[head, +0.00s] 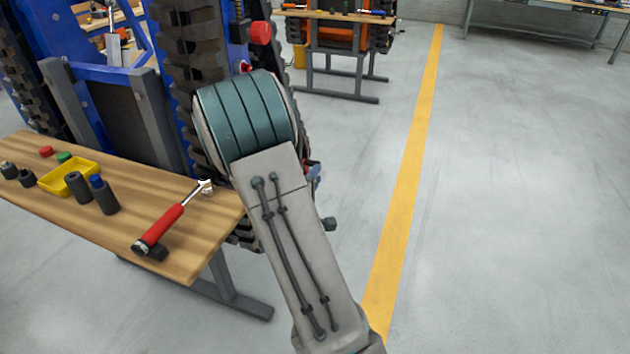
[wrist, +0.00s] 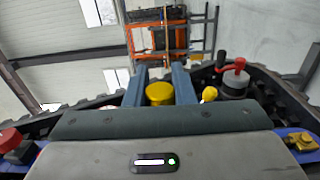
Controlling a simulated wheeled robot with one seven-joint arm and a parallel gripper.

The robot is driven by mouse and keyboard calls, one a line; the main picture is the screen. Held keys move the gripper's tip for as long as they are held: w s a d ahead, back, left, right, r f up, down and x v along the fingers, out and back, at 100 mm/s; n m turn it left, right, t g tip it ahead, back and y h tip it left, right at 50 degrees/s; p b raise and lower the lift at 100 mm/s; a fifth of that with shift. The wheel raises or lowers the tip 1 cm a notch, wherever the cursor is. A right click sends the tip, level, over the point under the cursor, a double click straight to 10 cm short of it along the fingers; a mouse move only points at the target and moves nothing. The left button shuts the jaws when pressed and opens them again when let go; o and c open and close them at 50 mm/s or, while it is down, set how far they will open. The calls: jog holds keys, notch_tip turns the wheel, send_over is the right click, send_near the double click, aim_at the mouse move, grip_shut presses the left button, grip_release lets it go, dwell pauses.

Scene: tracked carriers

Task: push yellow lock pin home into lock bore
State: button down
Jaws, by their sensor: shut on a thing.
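The yellow lock pin (wrist: 160,94) shows in the wrist view as a round yellow head between the two blue-grey fingers of my gripper (wrist: 160,84). The fingers are shut on it, one on each side. The pin's shank and the lock bore are hidden, so I cannot tell how deep the pin sits. In the head view my arm covers the gripper, the pin and the bore.
In the wrist view a yellow knob (wrist: 208,94) and a red-handled part (wrist: 233,70) stand right of the fingers, with a red knob (wrist: 10,139) at left. In the head view a wooden bench (head: 110,217) holds a red-handled wrench (head: 165,222) and yellow tray (head: 50,181). Floor at right is clear.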

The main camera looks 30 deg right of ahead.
jog(key=shift+w+a+b, duration=0.2)
jog(key=shift+w+a, duration=0.65)
jog(key=shift+w, duration=0.25)
jog(key=shift+w+a+b, duration=0.2)
jog(key=shift+w+a, duration=0.65)
jog(key=shift+w, duration=0.25)
jog(key=shift+b, duration=1.45)
jog(key=shift+w+a+b, duration=0.25)
jog(key=shift+w+a, duration=0.55)
jog(key=shift+w, duration=0.2)
jog(key=shift+w+a+b, duration=0.2)
jog(key=shift+w+a, duration=0.55)
jog(key=shift+w, duration=0.2)
dwell(0.3)
jog(key=shift+w+a+r, duration=0.1)
jog(key=shift+w+a, duration=0.05)
jog(key=shift+s+b, duration=0.2)
jog(key=shift+b, duration=0.25)
jog(key=shift+s+d+b, duration=1)
jog(key=shift+s+d, duration=0.3)
jog(key=shift+s, duration=0.1)
